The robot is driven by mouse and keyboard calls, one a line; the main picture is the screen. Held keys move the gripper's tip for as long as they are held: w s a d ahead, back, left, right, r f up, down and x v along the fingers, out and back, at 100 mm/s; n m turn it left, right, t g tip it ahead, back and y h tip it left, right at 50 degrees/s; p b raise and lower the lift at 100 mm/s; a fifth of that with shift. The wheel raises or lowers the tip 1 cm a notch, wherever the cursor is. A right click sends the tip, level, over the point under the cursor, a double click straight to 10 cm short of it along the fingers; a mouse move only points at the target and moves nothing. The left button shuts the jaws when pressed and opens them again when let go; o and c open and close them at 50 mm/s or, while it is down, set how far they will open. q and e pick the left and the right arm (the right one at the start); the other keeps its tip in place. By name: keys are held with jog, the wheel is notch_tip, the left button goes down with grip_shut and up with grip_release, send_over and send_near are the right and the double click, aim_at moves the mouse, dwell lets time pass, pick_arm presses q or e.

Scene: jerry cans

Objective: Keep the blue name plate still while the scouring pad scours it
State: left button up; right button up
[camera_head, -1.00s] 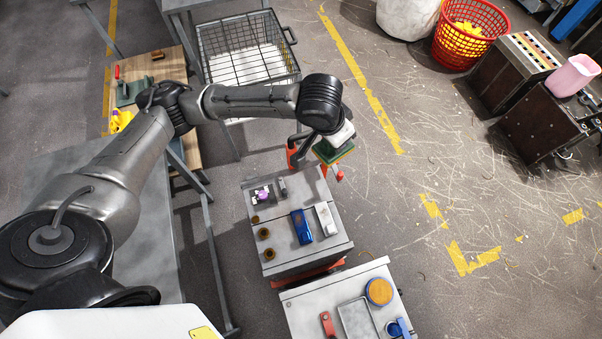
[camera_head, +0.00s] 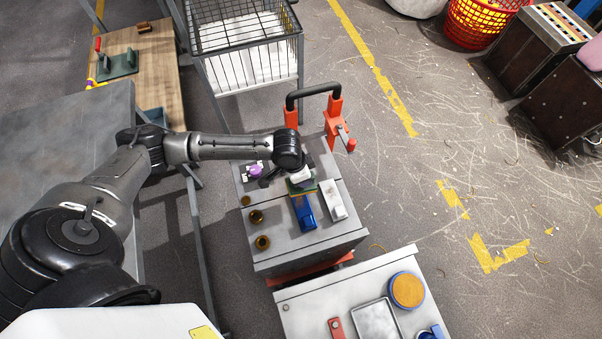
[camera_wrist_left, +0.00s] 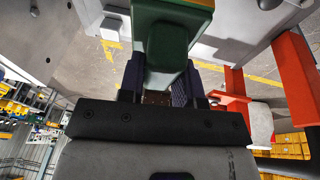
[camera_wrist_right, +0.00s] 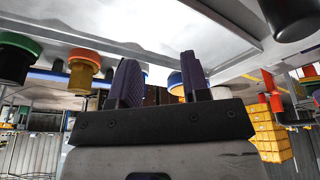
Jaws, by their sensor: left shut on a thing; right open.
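The blue name plate (camera_head: 304,214) lies on the grey cart top, beside a white block (camera_head: 333,200). My left gripper (camera_head: 298,174) is shut on the green scouring pad (camera_head: 302,187), which has a thin yellow layer. The pad is at the far end of the name plate; I cannot tell whether they touch. In the left wrist view the green pad (camera_wrist_left: 168,45) sits between the fingers. The name plate is not clearly visible there. My right gripper (camera_wrist_right: 160,75) is open and empty in the right wrist view and is outside the head view.
The cart (camera_head: 305,243) also carries a purple item (camera_head: 255,170) and brown round pieces (camera_head: 262,242). Its red and black handle (camera_head: 313,92) rises at the far end. A nearer cart (camera_head: 310,305) holds a tray (camera_head: 376,320) and an orange disc (camera_head: 406,290). Floor to the right is open.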

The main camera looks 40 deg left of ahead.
jog(key=shift+f, duration=0.5)
